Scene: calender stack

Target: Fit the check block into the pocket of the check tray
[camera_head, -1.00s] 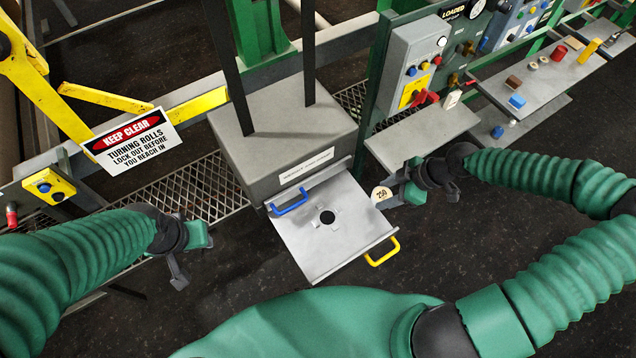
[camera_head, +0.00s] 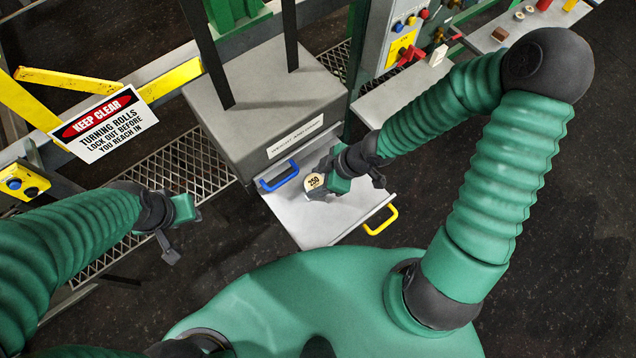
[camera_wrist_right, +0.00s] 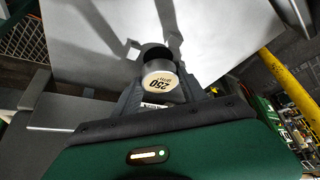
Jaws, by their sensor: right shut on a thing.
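The check block is a small round metal piece with a cream top marked 250 (camera_head: 315,182). My right gripper (camera_head: 322,184) is shut on it and holds it over the check tray (camera_head: 316,222), a flat grey pulled-out plate with a blue handle and a yellow handle. In the right wrist view the block (camera_wrist_right: 162,82) sits between the fingers, and the dark round pocket (camera_wrist_right: 154,52) shows just beyond it, partly covered by it. The block looks apart from the pocket. In the head view the pocket is hidden by my right gripper. My left gripper (camera_head: 168,245) is empty, with its fingers apart, left of the tray.
A grey weight housing (camera_head: 262,105) with two dark uprights stands behind the tray. The blue handle (camera_head: 279,176) and yellow handle (camera_head: 381,220) stick up at the tray's edges. A KEEP CLEAR sign (camera_head: 103,122) hangs at left. Dark floor is clear at right.

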